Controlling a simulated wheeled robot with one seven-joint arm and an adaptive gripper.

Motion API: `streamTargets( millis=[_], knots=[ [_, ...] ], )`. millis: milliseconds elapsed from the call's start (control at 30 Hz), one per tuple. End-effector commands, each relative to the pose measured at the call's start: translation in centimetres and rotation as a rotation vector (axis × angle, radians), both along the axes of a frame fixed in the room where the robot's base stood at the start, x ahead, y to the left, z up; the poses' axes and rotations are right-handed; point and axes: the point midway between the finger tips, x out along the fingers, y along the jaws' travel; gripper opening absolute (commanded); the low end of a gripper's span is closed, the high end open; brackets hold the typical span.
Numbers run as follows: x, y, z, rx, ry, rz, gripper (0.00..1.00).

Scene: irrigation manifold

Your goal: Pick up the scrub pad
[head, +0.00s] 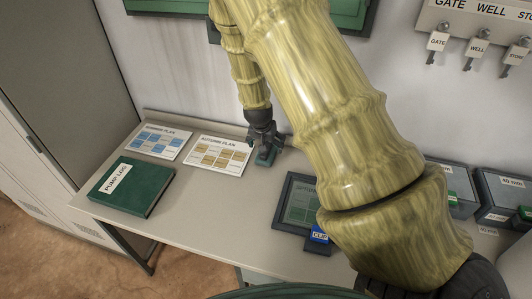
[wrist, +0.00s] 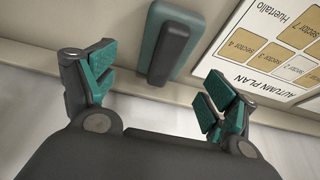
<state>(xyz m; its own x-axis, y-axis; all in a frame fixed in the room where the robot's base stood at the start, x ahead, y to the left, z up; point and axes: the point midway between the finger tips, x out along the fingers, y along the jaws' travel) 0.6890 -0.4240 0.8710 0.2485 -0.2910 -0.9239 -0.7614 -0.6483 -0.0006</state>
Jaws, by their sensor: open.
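The thing I take for the scrub pad is a teal block with a dark grey upper part (wrist: 168,42). My gripper is open, with teal finger pads, and holds nothing.
The autumn plan card (head: 219,155) lies beside the pad, with another plan card (head: 159,141) and a green pump log book (head: 130,186) further left. A dark framed panel (head: 296,204) is to the right. The wall is close behind. The table's front middle is clear.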

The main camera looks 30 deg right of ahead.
Motion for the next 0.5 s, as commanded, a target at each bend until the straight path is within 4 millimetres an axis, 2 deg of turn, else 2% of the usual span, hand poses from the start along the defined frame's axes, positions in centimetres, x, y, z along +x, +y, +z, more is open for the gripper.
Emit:
streamTargets(
  millis=[300, 500],
  knots=[
    [0.9, -0.4, -2.8, 0.000, 0.001, 0.000, 0.86],
    [1.2, -0.7, -4.0, 0.000, 0.000, 0.000, 0.86]
  ],
)
